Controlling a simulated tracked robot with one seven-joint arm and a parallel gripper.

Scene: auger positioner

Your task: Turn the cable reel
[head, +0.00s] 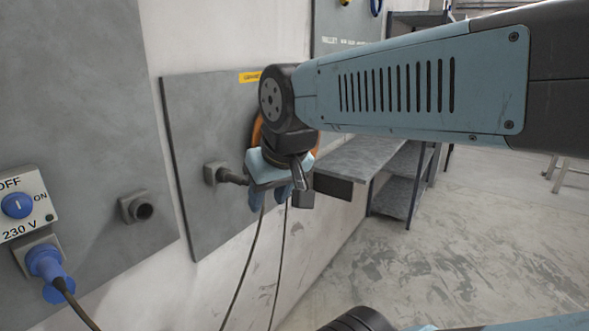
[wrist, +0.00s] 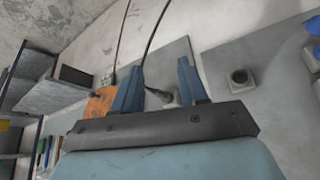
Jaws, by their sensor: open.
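The cable reel is mostly hidden behind my wrist and gripper in the head view. An orange curved part (head: 257,131), which looks like its rim, shows beside my wrist. In the wrist view an orange piece (wrist: 98,106) shows to the left of the left finger, partly covered by it. My gripper (head: 270,198) is in front of the grey wall panel, its blue fingers pointing down in the head view. In the wrist view my gripper (wrist: 160,78) has its two fingers apart, with nothing seen held between them. I cannot tell whether it touches the reel.
A dark plug (head: 232,177) with a cable sits in a wall socket left of my gripper. Two thin cables (head: 247,262) hang below. An empty socket (head: 144,210) and a 230 V switch box (head: 20,205) are further left. A grey shelf (head: 350,160) stands right; floor is open beyond.

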